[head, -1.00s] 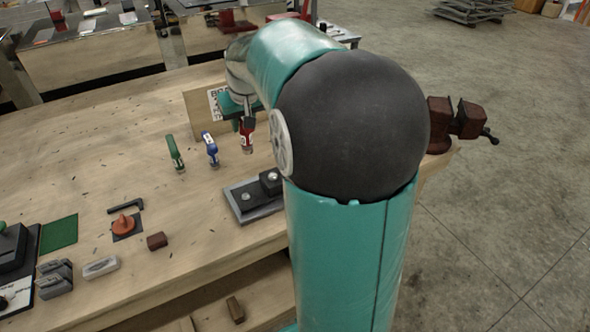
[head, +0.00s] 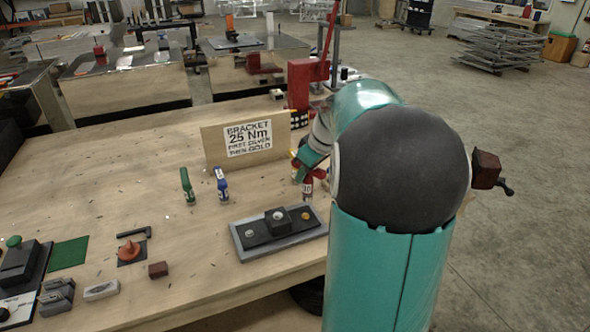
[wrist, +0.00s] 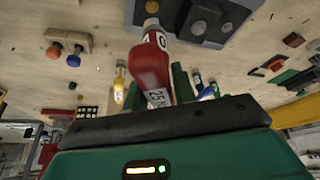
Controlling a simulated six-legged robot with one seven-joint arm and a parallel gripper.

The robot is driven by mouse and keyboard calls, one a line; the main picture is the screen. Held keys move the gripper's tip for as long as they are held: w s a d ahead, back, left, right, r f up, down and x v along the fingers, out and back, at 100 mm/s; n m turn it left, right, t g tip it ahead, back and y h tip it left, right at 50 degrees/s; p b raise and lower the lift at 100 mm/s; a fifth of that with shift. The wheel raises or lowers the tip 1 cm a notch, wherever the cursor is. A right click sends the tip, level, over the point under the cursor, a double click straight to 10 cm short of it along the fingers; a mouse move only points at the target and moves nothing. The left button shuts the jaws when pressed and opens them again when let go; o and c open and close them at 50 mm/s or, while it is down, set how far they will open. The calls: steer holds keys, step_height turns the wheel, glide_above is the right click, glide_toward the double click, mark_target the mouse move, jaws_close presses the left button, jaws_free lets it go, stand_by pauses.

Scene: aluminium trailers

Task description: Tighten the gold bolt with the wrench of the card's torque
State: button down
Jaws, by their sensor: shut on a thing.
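My gripper (head: 305,176) is shut on a red torque wrench (head: 307,190), which hangs below it beside the bracket's right end. The red wrench (wrist: 150,62) fills the middle of the wrist view; I cannot read its label surely. The gold bolt (head: 306,216) sits on the right end of the dark bracket (head: 263,237) on a grey plate (head: 262,253). A silver bolt (head: 249,233) is at the left end, and another pale bolt head tops the middle block. The card (head: 248,138) reads "BRACKET 25 Nm, FIRST SILVER THEN GOLD". The wrench tip appears apart from the gold bolt.
Green (head: 187,186) and blue (head: 221,185) wrenches stand left of the bracket. A yellow wrench (wrist: 119,84) shows in the wrist view. The table's left middle is mostly clear.

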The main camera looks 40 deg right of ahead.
mark_target(308, 191)
steer(key=shift+w, duration=0.2)
steer(key=shift+a, duration=0.1)
steer(key=shift+f, duration=3.35)
steer(key=m+h, duration=0.1)
steer(key=m, duration=0.3)
steer(key=shift+h, duration=0.4)
steer(key=m, duration=0.2)
steer(key=m+h, duration=0.1)
steer(key=m, duration=0.1)
steer(key=m+g+h, duration=0.1)
steer(key=m, duration=0.1)
steer(key=shift+d+m, duration=0.25)
steer(key=shift+m, duration=0.05)
steer(key=m+g, duration=0.1)
steer(key=m, duration=0.1)
steer(key=m+h, duration=0.1)
steer(key=m, duration=0.2)
steer(key=shift+s+d+g, duration=0.15)
steer(key=shift+g, duration=0.25)
steer(key=m, duration=0.2)
steer(key=m+g, duration=0.1)
steer(key=m, duration=0.1)
steer(key=m+g, duration=0.1)
steer(key=m, duration=0.1)
steer(key=shift+s+h, duration=0.25)
steer(key=shift+h, duration=0.15)
